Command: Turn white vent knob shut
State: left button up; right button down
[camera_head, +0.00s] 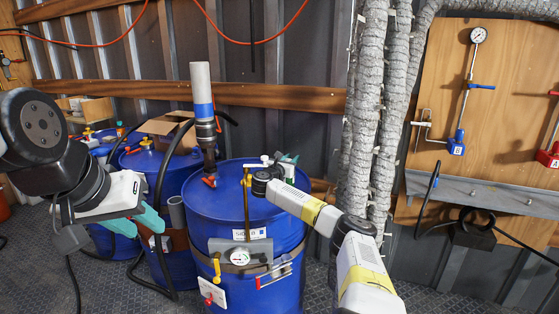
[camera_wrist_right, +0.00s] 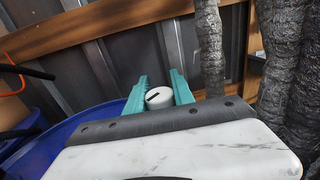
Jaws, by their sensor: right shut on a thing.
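The white vent knob (camera_wrist_right: 159,98) is a round white cap with a dark slot on top, on the lid of the front blue drum (camera_head: 228,190). My right gripper (camera_head: 288,158) is over the right part of that lid. In the right wrist view its teal fingers (camera_wrist_right: 160,84) stand on either side of the knob and are shut on it. The lower part of the knob is hidden behind the gripper body. My left gripper (camera_head: 138,226) is on the left, in front of the drums, with its teal fingers apart and nothing seen between them.
An upright pipe with a blue band (camera_head: 202,100) and a thin brass-coloured rod (camera_head: 246,205) stand at the front drum. A gauge (camera_head: 240,257) and yellow valve handle (camera_head: 216,270) are on its front. Wrapped grey pipes (camera_head: 365,120) rise close behind my right arm. More blue drums stand left.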

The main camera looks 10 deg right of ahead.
jog(key=shift+m+g+h, duration=0.3)
dwell(0.4)
jog(key=c, duration=1.1)
grip_release()
jog(key=shift+d, duration=0.1)
jog(key=shift+o, duration=0.2)
